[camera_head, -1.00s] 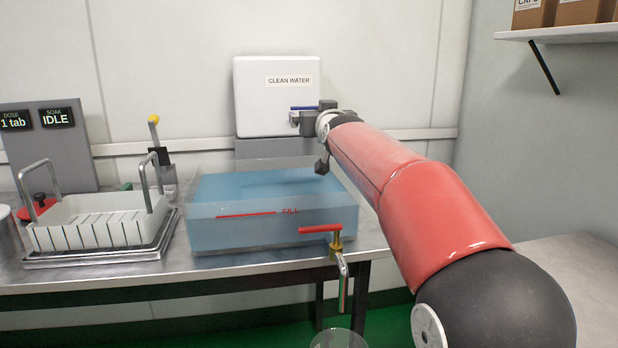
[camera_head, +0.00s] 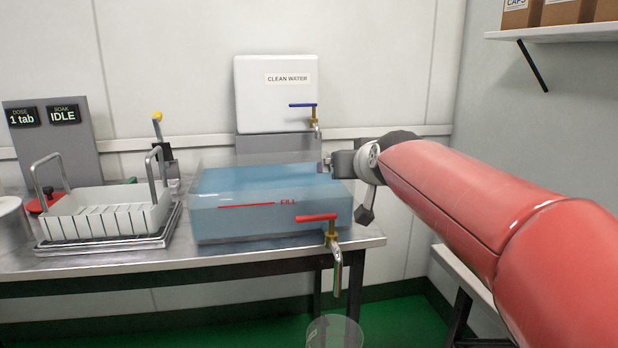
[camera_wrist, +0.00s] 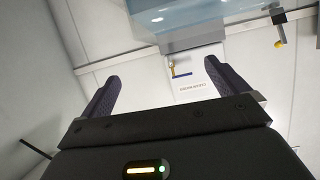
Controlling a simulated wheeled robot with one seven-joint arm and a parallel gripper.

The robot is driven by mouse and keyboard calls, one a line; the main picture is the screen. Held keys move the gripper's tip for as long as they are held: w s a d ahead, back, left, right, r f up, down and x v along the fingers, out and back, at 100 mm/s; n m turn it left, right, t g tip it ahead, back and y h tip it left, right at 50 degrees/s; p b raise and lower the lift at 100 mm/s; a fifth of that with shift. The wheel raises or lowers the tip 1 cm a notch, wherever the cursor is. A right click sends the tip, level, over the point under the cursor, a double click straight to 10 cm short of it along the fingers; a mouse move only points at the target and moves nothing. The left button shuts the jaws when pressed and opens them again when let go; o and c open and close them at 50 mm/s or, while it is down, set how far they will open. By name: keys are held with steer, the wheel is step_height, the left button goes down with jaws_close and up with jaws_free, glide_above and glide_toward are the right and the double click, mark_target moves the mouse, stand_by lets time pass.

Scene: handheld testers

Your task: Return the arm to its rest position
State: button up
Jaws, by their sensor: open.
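My gripper (camera_head: 326,166) is open and empty at the end of my red arm, which reaches in from the right. In the head view it is in front of the wall, by the upper right rear corner of the blue water tank (camera_head: 225,222). In the wrist view the two dark fingers of my gripper (camera_wrist: 160,88) stand wide apart with nothing between them. The clean water container (camera_head: 277,100) with its blue-handled tap (camera_head: 304,106) is above and left of the gripper, apart from it.
The tank's red-handled tap (camera_head: 318,218) sticks out at the front, above a clear vessel (camera_head: 335,333). A white basket (camera_head: 105,222) with tall handles stands on the bench at left. A shelf (camera_head: 550,33) with boxes is at upper right. Open space lies between bench and right-hand table.

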steer(key=s+d+f+g, duration=0.2)
steer(key=s+f, duration=0.5)
steer(key=s, duration=0.3)
steer(key=s+d+f+m+g+h, duration=0.1)
steer(key=s+d+f+g, duration=0.1)
steer(key=s+f, duration=0.6)
steer(key=s+d+f+g+h, duration=0.1)
steer(key=s+d+f+g, duration=0.2)
steer(key=s+f, duration=0.5)
steer(key=s+g, duration=0.1)
steer(key=s, duration=0.5)
steer(key=shift+m, duration=0.3)
